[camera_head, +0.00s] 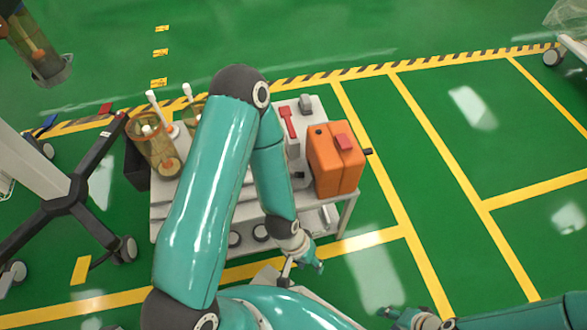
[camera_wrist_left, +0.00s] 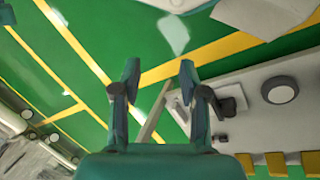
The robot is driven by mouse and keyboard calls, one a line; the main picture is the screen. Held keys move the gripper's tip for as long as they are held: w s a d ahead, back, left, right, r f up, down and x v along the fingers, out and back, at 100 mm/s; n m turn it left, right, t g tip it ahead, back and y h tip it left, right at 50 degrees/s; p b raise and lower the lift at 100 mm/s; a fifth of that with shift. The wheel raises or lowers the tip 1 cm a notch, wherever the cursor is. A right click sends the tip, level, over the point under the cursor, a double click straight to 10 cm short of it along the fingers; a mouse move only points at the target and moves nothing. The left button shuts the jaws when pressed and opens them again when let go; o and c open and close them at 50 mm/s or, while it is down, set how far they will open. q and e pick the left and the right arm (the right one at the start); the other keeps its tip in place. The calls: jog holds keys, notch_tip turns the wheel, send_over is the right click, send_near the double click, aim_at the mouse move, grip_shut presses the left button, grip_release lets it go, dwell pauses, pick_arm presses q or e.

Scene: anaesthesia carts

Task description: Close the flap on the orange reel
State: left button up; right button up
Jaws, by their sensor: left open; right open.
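The orange reel (camera_head: 328,170) is a boxy orange unit on the right end of a white cart (camera_head: 171,212). A small red piece (camera_head: 343,142) lies on its top; I cannot tell whether this is the flap or how it stands. A dark knob sticks out from its right side. My left gripper (camera_head: 303,270) points down near the cart's front edge, below and apart from the reel. In the left wrist view its two fingers (camera_wrist_left: 159,76) are spread and empty. My right gripper (camera_head: 396,316) is partly in view at the bottom edge, away from the cart.
My left arm crosses over the cart and hides its middle. Amber canisters (camera_head: 152,146) stand at the cart's left end, and a red-handled item (camera_head: 288,122) lies left of the reel. A wheeled stand (camera_head: 66,202) is at left. Green floor right of the cart is clear.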

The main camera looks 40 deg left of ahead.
pick_arm(q)
jog(key=w+a+r+n+t+p, duration=0.1)
jog(key=w+a+r+n+p, duration=0.2)
jog(key=a+r+n+p, duration=0.55)
jog(key=w+a+r+n+p, duration=0.45)
jog(key=r+n+p, duration=0.45)
jog(key=r+p, duration=0.25)
jog(key=w+a+r+n+t+p, duration=0.1)
jog(key=w+a+r+n+p, duration=0.2)
jog(key=a+r+n+p, duration=0.65)
jog(key=b+x, duration=0.1)
jog(key=x, duration=0.4)
jog(key=d+b+x, duration=0.1)
jog(key=x, duration=0.5)
jog(key=d+b+x, duration=0.1)
jog(key=b+x, duration=0.1)
jog(key=x, duration=0.4)
jog(key=shift+s+r, duration=0.1)
jog(key=shift+r, duration=0.25)
